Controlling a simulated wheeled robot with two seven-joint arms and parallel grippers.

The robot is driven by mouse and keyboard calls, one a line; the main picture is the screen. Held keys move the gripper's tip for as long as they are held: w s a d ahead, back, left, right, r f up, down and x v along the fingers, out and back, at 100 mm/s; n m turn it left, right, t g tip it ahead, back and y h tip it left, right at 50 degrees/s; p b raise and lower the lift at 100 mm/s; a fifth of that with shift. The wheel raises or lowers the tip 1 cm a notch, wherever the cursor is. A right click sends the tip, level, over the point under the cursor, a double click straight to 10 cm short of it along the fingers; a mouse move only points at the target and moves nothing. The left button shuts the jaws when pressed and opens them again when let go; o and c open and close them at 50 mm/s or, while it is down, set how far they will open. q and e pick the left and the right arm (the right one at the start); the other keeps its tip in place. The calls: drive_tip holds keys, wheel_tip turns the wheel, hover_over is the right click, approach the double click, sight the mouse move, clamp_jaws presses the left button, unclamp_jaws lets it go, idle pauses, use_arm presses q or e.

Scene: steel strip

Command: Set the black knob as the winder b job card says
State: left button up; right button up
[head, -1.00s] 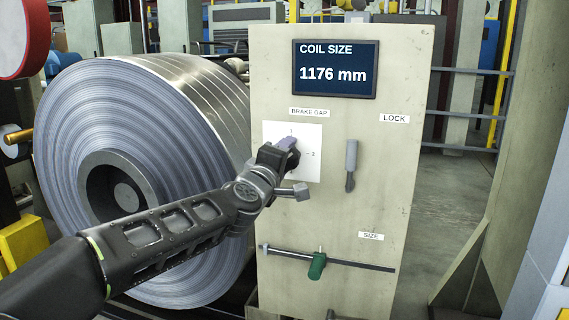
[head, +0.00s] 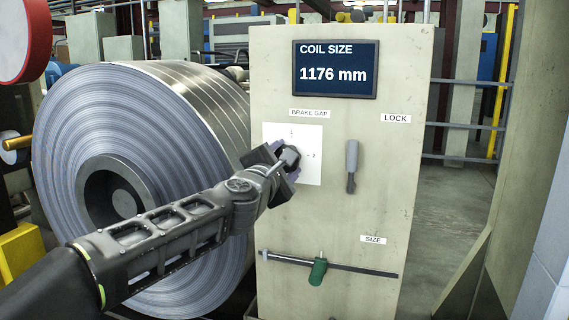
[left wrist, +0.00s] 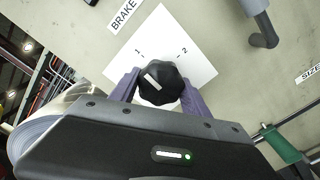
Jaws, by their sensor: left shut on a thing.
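In the head view the gripper covers most of the knob. The screen (head: 335,69) reads COIL SIZE 1176 mm. No job card can be made out. My right gripper is not in view.
A grey lever (head: 351,166) hangs under the LOCK label (head: 395,118), right of the dial. A green slider (head: 317,271) sits on a rail low on the panel (head: 400,165), below the SIZE label (head: 372,239). A large steel coil (head: 130,110) stands at left.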

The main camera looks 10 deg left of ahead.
use_arm(q)
drive_tip(key=shift+f+n, duration=0.1)
drive_tip(key=shift+n, duration=0.2)
drive_tip(key=o, duration=1.3)
drive_tip(key=shift+o, duration=0.2)
drive_tip(key=s, duration=0.7)
drive_tip(key=shift+s+a, duration=0.2)
drive_tip(key=shift+s, duration=0.2)
